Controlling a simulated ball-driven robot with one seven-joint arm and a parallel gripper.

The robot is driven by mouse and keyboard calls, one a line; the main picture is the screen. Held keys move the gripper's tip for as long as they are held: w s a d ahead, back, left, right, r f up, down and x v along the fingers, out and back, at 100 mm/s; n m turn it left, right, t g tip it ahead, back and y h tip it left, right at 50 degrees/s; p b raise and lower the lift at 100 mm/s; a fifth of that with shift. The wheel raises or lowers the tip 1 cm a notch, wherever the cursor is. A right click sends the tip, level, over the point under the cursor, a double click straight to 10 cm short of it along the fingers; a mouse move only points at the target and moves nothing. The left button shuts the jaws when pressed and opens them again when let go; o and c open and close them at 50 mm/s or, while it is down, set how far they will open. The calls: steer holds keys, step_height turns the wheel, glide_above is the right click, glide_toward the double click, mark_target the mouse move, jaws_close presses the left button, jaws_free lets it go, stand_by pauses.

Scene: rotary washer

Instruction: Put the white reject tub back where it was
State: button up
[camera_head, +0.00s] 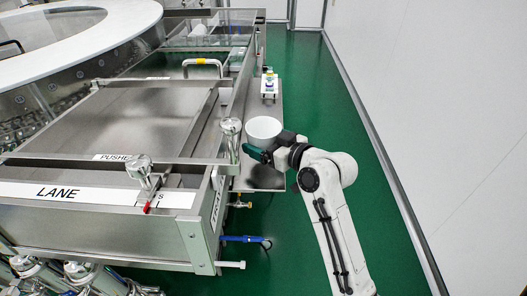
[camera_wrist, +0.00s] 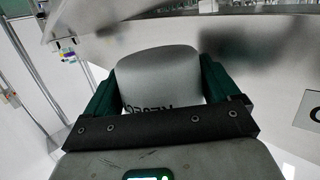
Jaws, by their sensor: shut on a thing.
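The white reject tub (camera_head: 263,127) is an open-topped round tub. It is upright, over the narrow steel side shelf (camera_head: 264,180) beside the machine. My gripper (camera_head: 259,152) comes from the right and is shut on the tub. In the wrist view the tub (camera_wrist: 158,76) sits between the two green fingers of my gripper (camera_wrist: 160,82), with part of dark lettering showing on its near wall. The tub's underside is hidden, so I cannot tell whether it touches the shelf.
A small white stand with coloured items (camera_head: 268,87) is farther back on the shelf. The steel machine frame with its LANE panel (camera_head: 95,192) and a clear knob (camera_head: 230,128) is close on the left. Green floor (camera_head: 335,115) is free on the right, up to the white wall.

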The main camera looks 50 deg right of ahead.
steer(key=shift+f, duration=2)
steer(key=shift+f, duration=0.1)
steer(key=o, duration=0.8)
